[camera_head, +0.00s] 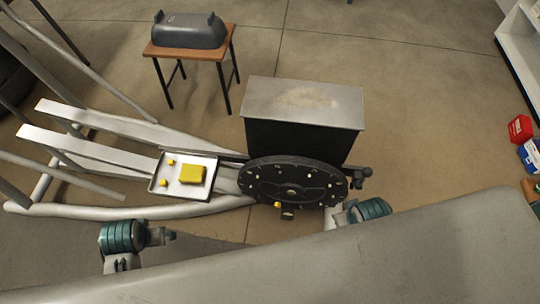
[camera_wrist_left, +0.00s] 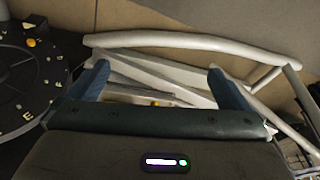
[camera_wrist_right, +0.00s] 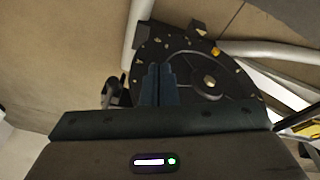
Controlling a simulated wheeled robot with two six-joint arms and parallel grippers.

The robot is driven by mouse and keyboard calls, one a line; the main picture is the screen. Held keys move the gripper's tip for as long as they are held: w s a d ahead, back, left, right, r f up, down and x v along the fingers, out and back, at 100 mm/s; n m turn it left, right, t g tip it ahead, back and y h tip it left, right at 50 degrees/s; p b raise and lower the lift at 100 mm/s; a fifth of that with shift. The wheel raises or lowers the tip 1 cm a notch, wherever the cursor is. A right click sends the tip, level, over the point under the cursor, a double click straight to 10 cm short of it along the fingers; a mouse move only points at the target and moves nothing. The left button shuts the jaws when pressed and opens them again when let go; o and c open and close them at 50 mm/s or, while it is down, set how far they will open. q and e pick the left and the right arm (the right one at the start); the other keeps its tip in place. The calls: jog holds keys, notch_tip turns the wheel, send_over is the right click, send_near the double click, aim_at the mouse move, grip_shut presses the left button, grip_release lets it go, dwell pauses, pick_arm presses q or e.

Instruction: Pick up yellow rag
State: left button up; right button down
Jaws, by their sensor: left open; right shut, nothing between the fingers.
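A yellow rag (camera_head: 192,174), folded into a small block, lies on a pale tray (camera_head: 157,186) in the head view.
A dark round wheel (camera_head: 293,182) with markings stands right of the tray, before a metal-topped box (camera_head: 305,102). Pale bars and tubes (camera_head: 100,150) of a frame run left of and around the tray. A small wooden table (camera_head: 190,51) holds a grey bin (camera_head: 189,31).

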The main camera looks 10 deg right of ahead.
pick_arm(q)
jog(key=w+d+g, duration=0.1)
jog(key=w+d, duration=0.1)
jog(key=w, duration=0.5)
jog(key=w+d, duration=0.3)
jog(key=w, duration=0.4)
jog(key=m+g+h, duration=0.1)
jog(key=m+g, duration=0.1)
send_over(191, 169)
jog(key=f, duration=0.2)
jog(key=d+f, duration=0.1)
jog(key=shift+f+b, duration=0.3)
jog(key=shift+f, duration=0.1)
jog(key=f, duration=0.4)
jog(key=shift+a+f, duration=0.2)
jog(key=shift+a, duration=0.2)
jog(key=shift+f, duration=0.35)
pick_arm(e)
jog(key=s+f, duration=0.1)
jog(key=f, duration=0.9)
jog(key=s+d+f+g, duration=0.1)
jog(key=s+f, duration=0.1)
jog(key=f, duration=0.8)
jog(key=shift+s, duration=0.25)
jog(key=shift+d, duration=0.1)
pick_arm(q)
jog(key=c, duration=1)
pick_arm(e)
jog(key=shift+s+f, duration=0.15)
jog(key=shift+s, duration=0.25)
